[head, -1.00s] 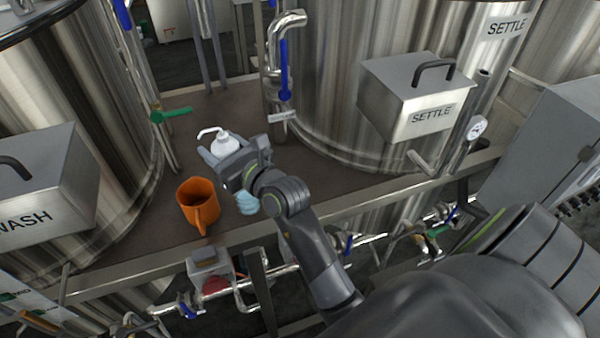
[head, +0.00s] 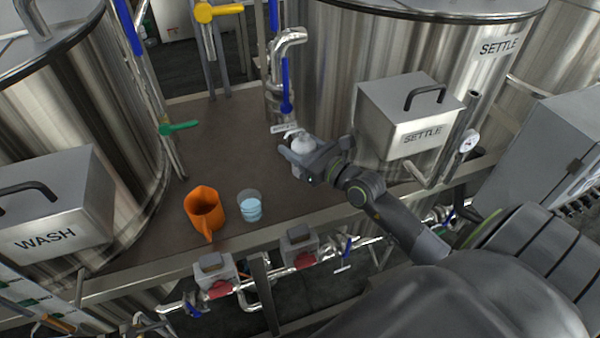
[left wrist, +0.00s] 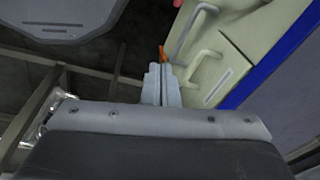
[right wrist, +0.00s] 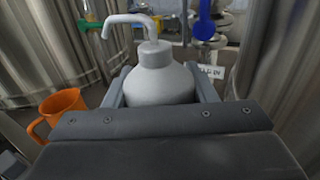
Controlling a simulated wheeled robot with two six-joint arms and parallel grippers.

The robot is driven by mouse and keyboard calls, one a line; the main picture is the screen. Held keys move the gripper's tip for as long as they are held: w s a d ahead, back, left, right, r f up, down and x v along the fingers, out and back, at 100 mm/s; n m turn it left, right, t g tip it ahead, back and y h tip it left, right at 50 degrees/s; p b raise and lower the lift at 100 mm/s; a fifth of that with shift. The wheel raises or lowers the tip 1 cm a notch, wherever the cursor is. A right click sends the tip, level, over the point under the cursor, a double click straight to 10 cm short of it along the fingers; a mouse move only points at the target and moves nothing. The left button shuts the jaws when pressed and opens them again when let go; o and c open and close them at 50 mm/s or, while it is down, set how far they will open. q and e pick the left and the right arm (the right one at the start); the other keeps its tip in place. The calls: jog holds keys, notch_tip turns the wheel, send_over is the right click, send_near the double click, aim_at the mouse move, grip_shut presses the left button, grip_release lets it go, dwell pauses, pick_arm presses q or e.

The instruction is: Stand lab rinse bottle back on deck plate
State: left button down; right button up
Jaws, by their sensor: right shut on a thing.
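The lab rinse bottle (head: 302,146) is white with a bent spout on top. It is upright in my right gripper (head: 300,160), over the right part of the brown deck plate (head: 255,125), close to the SETTLE tank. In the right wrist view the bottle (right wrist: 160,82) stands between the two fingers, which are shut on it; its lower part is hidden. I cannot tell whether its base touches the plate. My left gripper (left wrist: 162,84) shows only in the left wrist view, its fingers together with nothing visible between them, away from the plate.
An orange jug (head: 205,210) and a clear beaker with blue liquid (head: 249,206) stand on the plate left of the bottle. A steel pipe with a blue handle (head: 286,85) rises just behind the bottle. The SETTLE box (head: 410,120) is at right. The plate's back middle is clear.

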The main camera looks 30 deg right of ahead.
jog(key=shift+a+f, duration=0.1)
jog(key=shift+f, duration=0.7)
notch_tip(320, 180, down, 2)
jog(key=shift+f+b, duration=0.25)
jog(key=shift+b, duration=0.05)
notch_tip(320, 180, down, 6)
jog(key=b, duration=0.4)
jog(key=shift+r+b, duration=0.15)
jog(key=shift+b, duration=0.25)
jog(key=shift+f+b, duration=0.35)
jog(key=shift+d, duration=0.2)
jog(key=shift+f, duration=0.15)
jog(key=o, duration=1.1)
jog(key=shift+o, duration=0.2)
